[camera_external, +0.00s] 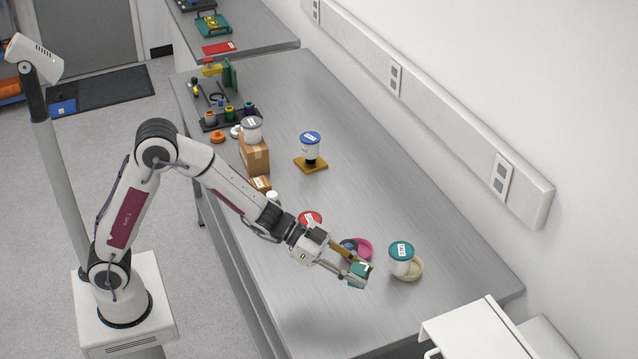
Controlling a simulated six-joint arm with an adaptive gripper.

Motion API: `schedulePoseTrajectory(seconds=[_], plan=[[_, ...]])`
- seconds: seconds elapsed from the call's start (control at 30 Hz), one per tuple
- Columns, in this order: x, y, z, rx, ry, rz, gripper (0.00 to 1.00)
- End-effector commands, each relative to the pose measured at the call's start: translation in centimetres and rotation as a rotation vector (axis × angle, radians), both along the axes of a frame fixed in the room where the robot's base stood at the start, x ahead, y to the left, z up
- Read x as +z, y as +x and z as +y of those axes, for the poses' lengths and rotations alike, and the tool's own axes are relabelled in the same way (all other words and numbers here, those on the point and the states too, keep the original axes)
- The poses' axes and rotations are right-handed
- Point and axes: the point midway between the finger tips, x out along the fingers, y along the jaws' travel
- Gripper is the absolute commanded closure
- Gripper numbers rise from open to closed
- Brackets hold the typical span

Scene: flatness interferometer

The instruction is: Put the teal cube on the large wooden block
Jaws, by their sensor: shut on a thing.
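My gripper (357,270) is at the front middle of the bench, shut on the teal cube (360,267). The fingers partly cover the cube, and I cannot tell whether it clears the bench top. A tall brown box (255,157) with a pale strip stands farther back on the left, with a grey-lidded tub (251,130) on top.
A teal-lidded tub (401,258) and a beige ring (414,269) are right of my gripper. A pink dish (363,246) is just behind it. A red-lidded tub (310,218) is partly hidden by my arm. The bench's right middle is clear.

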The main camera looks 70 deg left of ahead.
Motion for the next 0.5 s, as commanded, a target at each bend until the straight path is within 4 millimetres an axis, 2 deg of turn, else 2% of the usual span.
schedulePoseTrajectory(seconds=[0.03,0.2,0.5], plan=[[0.6,0.6,1.5,0.029,-0.001,-0.003,0.98],[2.3,2.6,6.6,0.151,-0.002,-0.003,0.98],[5.0,5.0,16.2,0.4,-0.001,-0.004,0.98]])
